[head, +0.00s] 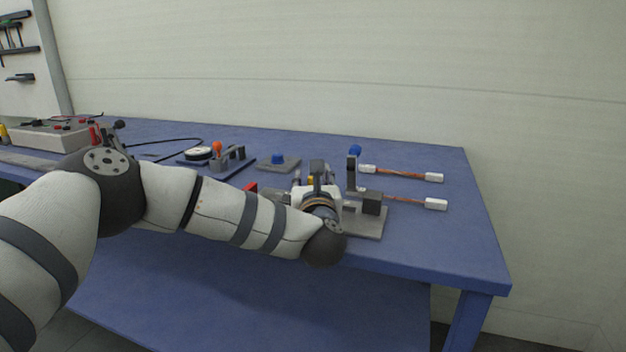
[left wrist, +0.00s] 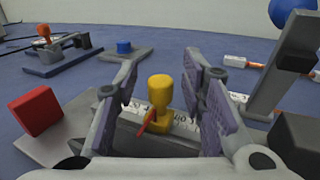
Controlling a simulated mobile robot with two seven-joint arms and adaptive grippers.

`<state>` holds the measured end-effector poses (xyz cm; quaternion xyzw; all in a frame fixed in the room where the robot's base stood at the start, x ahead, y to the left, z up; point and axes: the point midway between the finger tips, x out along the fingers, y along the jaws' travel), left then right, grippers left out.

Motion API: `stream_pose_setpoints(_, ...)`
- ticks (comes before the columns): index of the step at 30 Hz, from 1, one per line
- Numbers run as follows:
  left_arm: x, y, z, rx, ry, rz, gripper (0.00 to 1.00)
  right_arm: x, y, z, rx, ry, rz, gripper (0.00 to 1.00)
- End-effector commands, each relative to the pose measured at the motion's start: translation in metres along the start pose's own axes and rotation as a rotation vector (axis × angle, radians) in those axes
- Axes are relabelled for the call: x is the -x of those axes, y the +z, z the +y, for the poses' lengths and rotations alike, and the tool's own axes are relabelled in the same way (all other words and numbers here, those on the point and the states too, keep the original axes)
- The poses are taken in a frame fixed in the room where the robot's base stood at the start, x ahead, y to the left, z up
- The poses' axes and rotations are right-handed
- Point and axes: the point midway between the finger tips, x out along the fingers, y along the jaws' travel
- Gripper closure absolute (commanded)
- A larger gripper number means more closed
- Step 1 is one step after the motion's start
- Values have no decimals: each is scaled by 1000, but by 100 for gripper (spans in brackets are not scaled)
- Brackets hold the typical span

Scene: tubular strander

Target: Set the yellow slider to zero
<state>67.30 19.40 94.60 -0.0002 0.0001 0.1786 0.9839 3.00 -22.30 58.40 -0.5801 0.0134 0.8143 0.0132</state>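The yellow slider (left wrist: 160,92) stands upright on a pale scale strip (left wrist: 133,117) in the left wrist view. A red pointer (left wrist: 149,121) is at its base. Marks on the strip are partly covered, and I cannot read the slider's value. My left gripper (left wrist: 166,99) is open, with one finger on each side of the yellow knob; gaps show between the pads and the knob. In the head view my left gripper (head: 317,177) is over the device and mostly hides the slider. My right gripper is in neither view.
A red block (left wrist: 35,110) is left of the slider. A grey upright lever with a blue knob (head: 355,150) stands close on the right. Behind are a blue button (head: 277,158) and an orange-knobbed lever (head: 217,147). Two cables with white ends (head: 434,177) lie right. The table's right front (head: 450,255) is clear.

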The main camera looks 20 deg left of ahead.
Motion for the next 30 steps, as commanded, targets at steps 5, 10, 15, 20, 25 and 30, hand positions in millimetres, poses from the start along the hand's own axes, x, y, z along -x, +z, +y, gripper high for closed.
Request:
stream_pose_setpoints(5, 0, 0, 0, 0, 0, 0, 74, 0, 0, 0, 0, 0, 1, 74)
stream_pose_setpoints(10, 1, 0, 0, 0, -1, 0, 100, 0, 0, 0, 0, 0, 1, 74)
stream_pose_setpoints(15, 0, 0, 2, -1, 0, 0, 100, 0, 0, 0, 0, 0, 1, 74)
stream_pose_setpoints(20, -11, 1, 28, 0, 4, 0, 100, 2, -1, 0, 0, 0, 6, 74)
stream_pose_setpoints(25, -23, 0, 56, 0, 3, 1, 100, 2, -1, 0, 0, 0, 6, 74)
stream_pose_setpoints(30, -26, 0, 66, -2, 1, 0, 100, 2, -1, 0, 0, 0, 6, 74)
